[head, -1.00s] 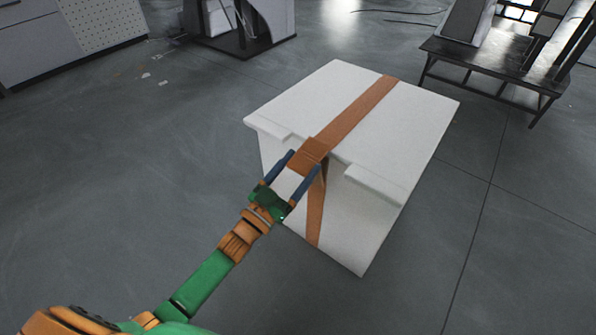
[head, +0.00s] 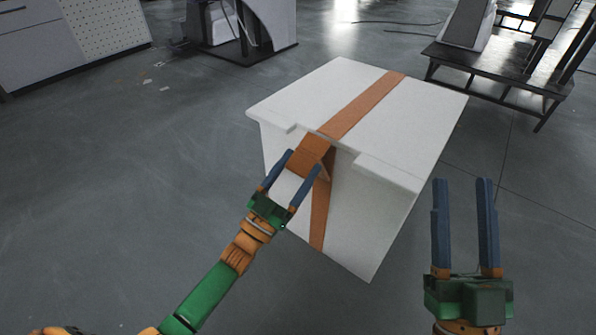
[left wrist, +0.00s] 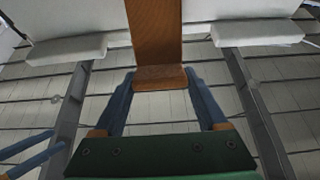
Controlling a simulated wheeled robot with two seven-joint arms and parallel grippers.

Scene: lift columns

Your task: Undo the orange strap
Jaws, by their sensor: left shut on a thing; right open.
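The orange strap (head: 364,104) runs across the top of a white box (head: 420,120) and down its front face. Near the lid's front edge, a strap flap sticks out from the box towards my left gripper (head: 304,161). My left gripper is shut on this flap, with a finger on each side. In the left wrist view the strap (left wrist: 156,35) comes down from the top and its end sits between the fingers of the left gripper (left wrist: 160,78). My right gripper (head: 462,183) is open and empty, to the right of the box, fingers pointing up the picture.
The lid has white ledges on both sides of the strap at the front. A dark low bench (head: 500,72) stands at the back right, and a grey cabinet (head: 60,40) at the back left. The grey floor (head: 100,200) around the box is clear.

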